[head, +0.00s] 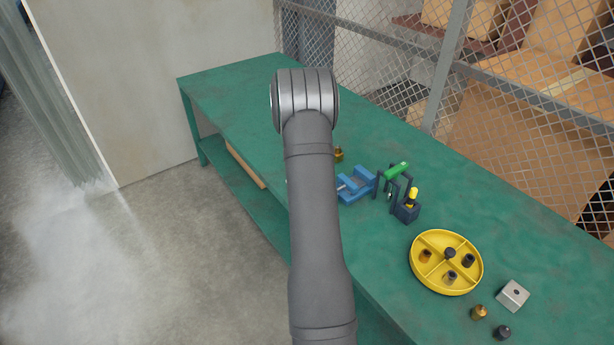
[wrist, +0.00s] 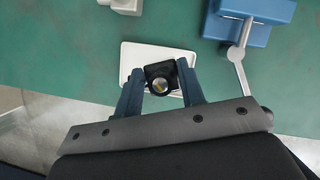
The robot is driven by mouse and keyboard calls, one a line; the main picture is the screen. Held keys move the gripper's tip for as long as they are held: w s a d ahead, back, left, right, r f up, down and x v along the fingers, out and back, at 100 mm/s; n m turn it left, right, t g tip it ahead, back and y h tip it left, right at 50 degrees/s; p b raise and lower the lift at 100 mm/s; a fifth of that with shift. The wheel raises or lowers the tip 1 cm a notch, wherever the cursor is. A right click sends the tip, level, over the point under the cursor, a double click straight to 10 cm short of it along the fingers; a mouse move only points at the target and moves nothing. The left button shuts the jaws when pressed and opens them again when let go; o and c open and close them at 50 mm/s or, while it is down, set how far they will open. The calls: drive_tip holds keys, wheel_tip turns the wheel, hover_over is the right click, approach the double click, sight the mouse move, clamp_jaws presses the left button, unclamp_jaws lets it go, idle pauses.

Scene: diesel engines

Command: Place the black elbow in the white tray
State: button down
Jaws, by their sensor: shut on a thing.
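In the wrist view my gripper (wrist: 159,76) has its two blue fingers closed on the black elbow (wrist: 158,70), whose round open end faces the camera. The elbow appears over the white tray (wrist: 131,58), a shallow rectangular tray on the green bench. Whether the elbow touches the tray floor or hangs above it I cannot tell. In the head view my own arm hides the gripper, the elbow and the white tray.
A blue vise (wrist: 245,22) with a metal bar stands right of the tray; it also shows in the head view (head: 357,187). On the green bench (head: 240,85) are a yellow divided tray (head: 416,273) with several fittings, a metal block (head: 513,295) and a green-topped stand (head: 397,170).

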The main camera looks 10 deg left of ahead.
drive_tip(key=shift+w+a+f, duration=0.15)
drive_tip(key=shift+a+f, duration=0.2)
drive_tip(key=shift+f, duration=1.85)
drive_tip(key=c, duration=0.9)
unclamp_jaws()
drive_tip(key=shift+f, duration=0.15)
drive_tip(key=v, duration=1.2)
